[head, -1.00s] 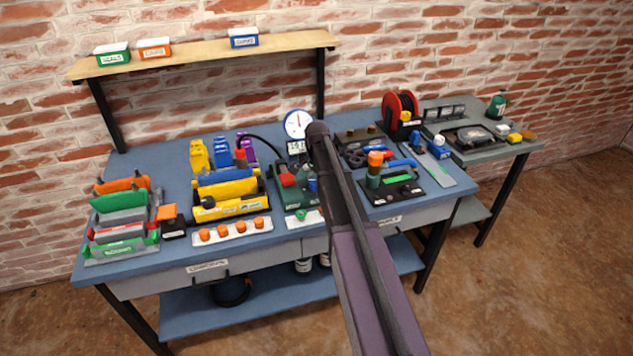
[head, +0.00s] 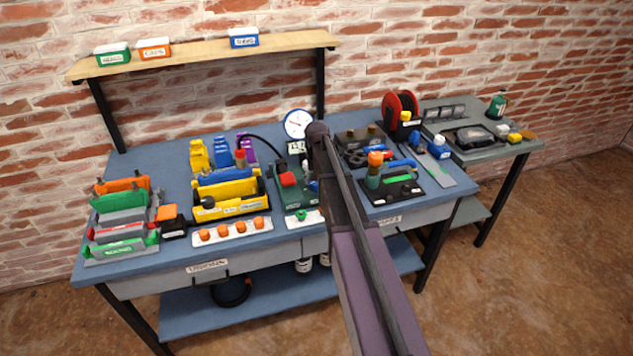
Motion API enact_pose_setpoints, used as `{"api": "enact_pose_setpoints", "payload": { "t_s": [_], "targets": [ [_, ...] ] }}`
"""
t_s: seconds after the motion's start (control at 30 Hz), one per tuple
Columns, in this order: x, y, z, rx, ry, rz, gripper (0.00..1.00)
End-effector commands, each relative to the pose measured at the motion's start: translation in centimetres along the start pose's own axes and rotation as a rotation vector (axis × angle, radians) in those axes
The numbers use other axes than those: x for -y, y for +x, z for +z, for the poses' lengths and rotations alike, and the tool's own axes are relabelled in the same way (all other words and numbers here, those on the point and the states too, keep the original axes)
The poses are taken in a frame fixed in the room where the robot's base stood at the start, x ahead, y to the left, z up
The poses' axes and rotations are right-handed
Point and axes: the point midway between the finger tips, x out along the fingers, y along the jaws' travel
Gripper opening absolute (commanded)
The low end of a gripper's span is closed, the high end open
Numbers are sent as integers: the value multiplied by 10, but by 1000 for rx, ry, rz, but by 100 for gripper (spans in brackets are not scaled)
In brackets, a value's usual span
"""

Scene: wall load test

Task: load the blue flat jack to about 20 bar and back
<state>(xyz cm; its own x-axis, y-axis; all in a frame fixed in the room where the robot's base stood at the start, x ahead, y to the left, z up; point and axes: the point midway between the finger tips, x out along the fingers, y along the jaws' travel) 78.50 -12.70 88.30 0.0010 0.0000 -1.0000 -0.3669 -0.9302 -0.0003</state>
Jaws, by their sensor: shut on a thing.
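A blue flat piece (head: 224,176) lies in a yellow and black holder (head: 230,206) left of centre; I cannot tell for sure that it is the flat jack. Right of it is a green pump base (head: 290,197) with a red block (head: 287,179). A round white gauge (head: 297,124) and a small display (head: 296,147) stand behind it; their readings are too small to tell. A black hose (head: 262,138) runs from there to the left. My arm crosses the middle of the view, its end beside the gauge. My gripper is hidden behind the arm, near the pump's right side.
Coloured blocks in a rack (head: 110,240) stand at the bench's left. Several orange knobs (head: 232,232) sit on a white strip in front.

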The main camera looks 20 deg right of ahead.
Motion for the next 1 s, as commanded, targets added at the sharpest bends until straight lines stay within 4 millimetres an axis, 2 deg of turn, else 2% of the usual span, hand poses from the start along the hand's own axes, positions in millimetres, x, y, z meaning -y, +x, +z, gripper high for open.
{"api": "enact_pose_setpoints", "payload": {
  "t_s": [1.0],
  "targets": [
    [0, 0, 2, 4, -944, 0, 33]
  ]
}}
